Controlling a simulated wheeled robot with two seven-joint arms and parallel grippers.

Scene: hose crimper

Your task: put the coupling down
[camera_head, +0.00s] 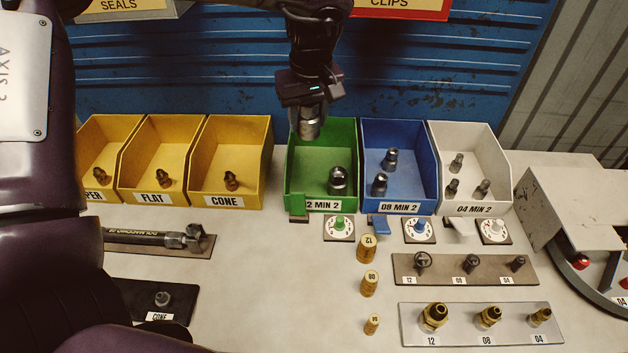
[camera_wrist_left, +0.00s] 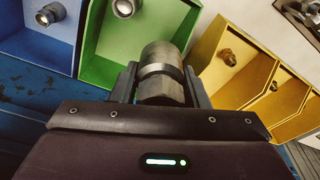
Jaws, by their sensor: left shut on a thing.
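My left gripper (camera_head: 309,108) hangs over the back of the green bin (camera_head: 321,198), fingers pointing down. It is shut on a grey metal coupling (camera_head: 309,126). In the left wrist view the coupling (camera_wrist_left: 162,72) sits between the two fingers of the gripper (camera_wrist_left: 162,85), with its round end pointing away from the palm. Another coupling (camera_head: 338,181) lies in the green bin near its front. It also shows in the left wrist view (camera_wrist_left: 126,8). My right gripper is in neither view.
The blue bin (camera_head: 401,140) and white bin (camera_head: 467,138) stand to the right, each with couplings. Yellow bins (camera_head: 228,150) stand to the left. A hose (camera_head: 140,238) lies on a holder at left. Fitting trays (camera_head: 470,338) and brass pieces (camera_head: 370,283) occupy the front right. The middle tabletop (camera_head: 270,270) is clear.

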